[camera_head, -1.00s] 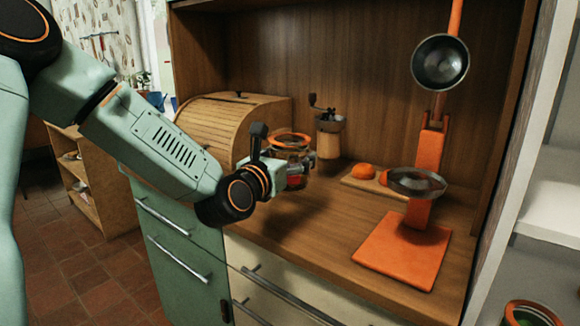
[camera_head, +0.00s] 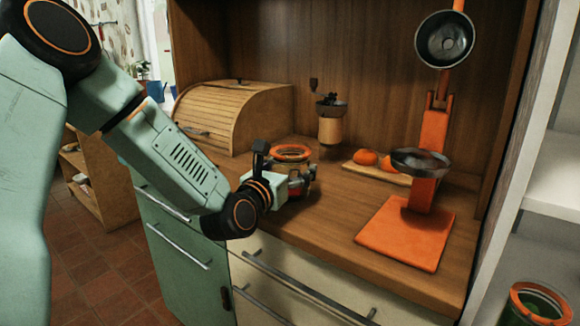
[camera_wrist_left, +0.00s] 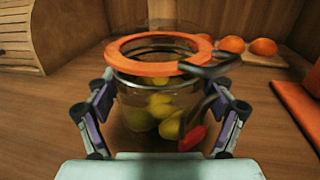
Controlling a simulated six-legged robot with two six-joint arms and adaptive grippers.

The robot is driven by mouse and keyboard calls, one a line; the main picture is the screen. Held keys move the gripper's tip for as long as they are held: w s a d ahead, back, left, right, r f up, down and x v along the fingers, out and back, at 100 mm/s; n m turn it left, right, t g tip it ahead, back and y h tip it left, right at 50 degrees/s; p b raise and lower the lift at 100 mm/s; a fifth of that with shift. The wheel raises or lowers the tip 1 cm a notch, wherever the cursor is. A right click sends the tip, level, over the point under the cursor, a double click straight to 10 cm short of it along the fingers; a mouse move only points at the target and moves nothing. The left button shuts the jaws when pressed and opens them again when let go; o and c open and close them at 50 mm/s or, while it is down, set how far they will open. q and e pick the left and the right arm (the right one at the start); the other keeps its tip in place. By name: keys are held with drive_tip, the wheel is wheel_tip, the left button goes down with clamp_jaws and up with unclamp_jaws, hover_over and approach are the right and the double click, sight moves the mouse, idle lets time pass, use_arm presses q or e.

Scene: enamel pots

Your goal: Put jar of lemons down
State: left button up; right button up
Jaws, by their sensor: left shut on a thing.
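The jar of lemons (camera_head: 293,158) is clear glass with an orange ring at its top. It is upright at the wooden counter (camera_head: 335,215), near the front edge. In the left wrist view the jar (camera_wrist_left: 158,103) shows yellow-green lemons inside, a wire clasp and a red tab. My left gripper (camera_head: 298,182) is shut on the jar, with its fingers (camera_wrist_left: 160,112) on either side of the glass. The jar's base is partly hidden, so I cannot tell for sure whether it touches the counter. My right gripper is not in view.
A roll-top bread box (camera_head: 235,115) stands behind left. A coffee grinder (camera_head: 331,120) and a board (camera_head: 375,173) with orange fruits are behind. An orange stand (camera_head: 408,232) with a metal bowl is at right. Counter between jar and stand is clear.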

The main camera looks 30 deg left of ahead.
use_arm(q)
drive_tip(key=o, duration=1.7)
drive_tip(key=shift+f, duration=0.1)
drive_tip(key=shift+w, duration=0.1)
drive_tip(key=shift+r, duration=0.2)
drive_tip(key=s, duration=0.2)
drive_tip(key=s+p, duration=0.1)
drive_tip(key=s, duration=0.1)
drive_tip(key=s+p, duration=0.1)
drive_tip(key=s, duration=0.1)
drive_tip(key=shift+d, duration=0.3)
drive_tip(key=shift+s+d+p, duration=0.15)
drive_tip(key=shift+s+p, duration=0.9)
drive_tip(key=shift+s, duration=0.35)
drive_tip(key=shift+s+d+p, duration=0.15)
drive_tip(key=shift+s+p, duration=0.6)
drive_tip(key=shift+s, duration=0.05)
drive_tip(key=shift+s+d+p, duration=0.1)
drive_tip(key=shift+s+p, duration=0.6)
drive_tip(key=shift+s, duration=0.1)
drive_tip(key=shift+f, duration=0.1)
